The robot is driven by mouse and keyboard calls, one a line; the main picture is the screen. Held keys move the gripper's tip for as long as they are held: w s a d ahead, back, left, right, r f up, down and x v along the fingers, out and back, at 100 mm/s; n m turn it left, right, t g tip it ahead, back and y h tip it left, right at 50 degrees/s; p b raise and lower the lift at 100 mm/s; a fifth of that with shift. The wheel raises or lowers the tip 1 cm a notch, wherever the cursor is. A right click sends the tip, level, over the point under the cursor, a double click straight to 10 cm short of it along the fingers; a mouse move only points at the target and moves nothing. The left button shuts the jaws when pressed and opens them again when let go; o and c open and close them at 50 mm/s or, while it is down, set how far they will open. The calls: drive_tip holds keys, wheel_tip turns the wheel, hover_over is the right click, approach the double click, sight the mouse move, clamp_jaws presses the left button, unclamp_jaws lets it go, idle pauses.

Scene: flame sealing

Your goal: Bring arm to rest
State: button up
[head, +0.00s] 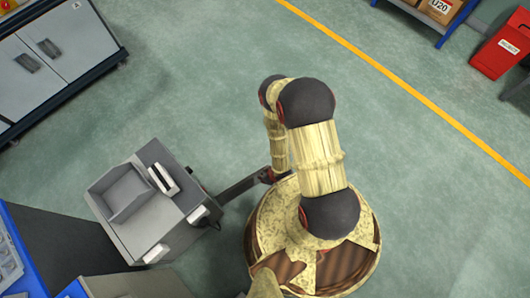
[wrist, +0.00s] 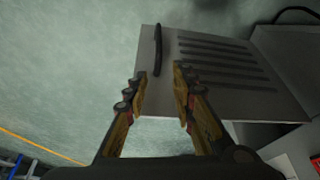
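My arm (head: 322,150) has straw-coloured links and dark round joints. It rises from my round patterned base, bends over at the top and comes down on the left side. In the wrist view my gripper (wrist: 160,85) is open, with its two fingers apart and nothing between them. Beyond the fingers is a grey panel (wrist: 215,95) with a dark handle (wrist: 157,50) and several vent slots.
A grey machine (head: 165,225) stands left of my base, with a small white-topped part on it. Grey cabinets (head: 50,65) are at the upper left, a red bin (head: 497,55) and a blue shelf with boxes at the upper right. Green floor above and right is clear.

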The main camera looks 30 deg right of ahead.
drive_tip(key=shift+r, duration=0.6)
idle(0.3)
